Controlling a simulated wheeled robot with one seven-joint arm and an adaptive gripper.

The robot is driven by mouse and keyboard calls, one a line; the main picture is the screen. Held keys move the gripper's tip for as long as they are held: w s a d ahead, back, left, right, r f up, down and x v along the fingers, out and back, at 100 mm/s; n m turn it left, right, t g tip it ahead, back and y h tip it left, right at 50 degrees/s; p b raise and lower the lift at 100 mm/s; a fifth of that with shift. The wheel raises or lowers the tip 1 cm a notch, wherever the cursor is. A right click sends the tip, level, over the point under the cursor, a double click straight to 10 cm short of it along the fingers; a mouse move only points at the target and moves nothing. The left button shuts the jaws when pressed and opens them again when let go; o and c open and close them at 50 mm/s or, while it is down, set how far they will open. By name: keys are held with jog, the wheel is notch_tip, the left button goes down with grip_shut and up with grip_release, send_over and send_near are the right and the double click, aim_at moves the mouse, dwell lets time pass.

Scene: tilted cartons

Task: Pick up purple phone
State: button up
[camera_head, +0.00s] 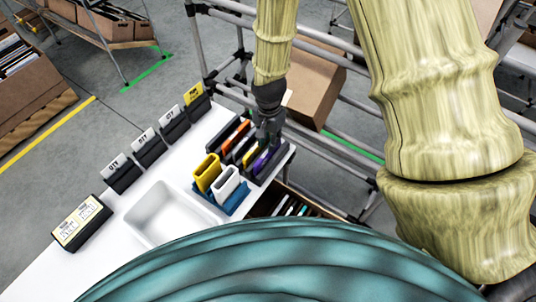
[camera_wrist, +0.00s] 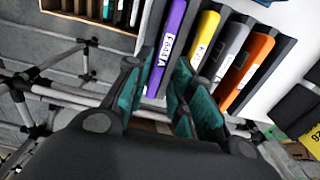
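The purple phone (camera_head: 262,160) stands in a slot of the dark rack (camera_head: 275,167) on the white table, at the rack's right part. In the wrist view the purple phone (camera_wrist: 172,40) carries a white label and lies between the lines of my two teal fingers. My gripper (camera_head: 268,138) points down over the rack. In the wrist view my gripper (camera_wrist: 164,66) is open, with a gap between the fingers. I cannot tell whether the fingers touch the phone. The rack is partly hidden by my gripper in the head view.
Beside the purple phone stand a yellow phone (camera_wrist: 203,38), a dark grey one (camera_wrist: 228,48) and an orange one (camera_wrist: 250,65). A white bin (camera_head: 165,212), a yellow holder (camera_head: 207,172) and a white holder (camera_head: 226,184) stand near. A pipe frame (camera_wrist: 75,95) runs beyond the table edge.

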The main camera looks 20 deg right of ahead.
aim_at(268, 156)
jog(key=shift+a+f+p, duration=0.2)
jog(key=shift+f+p, duration=0.85)
jog(key=shift+f, duration=2.15)
grip_shut()
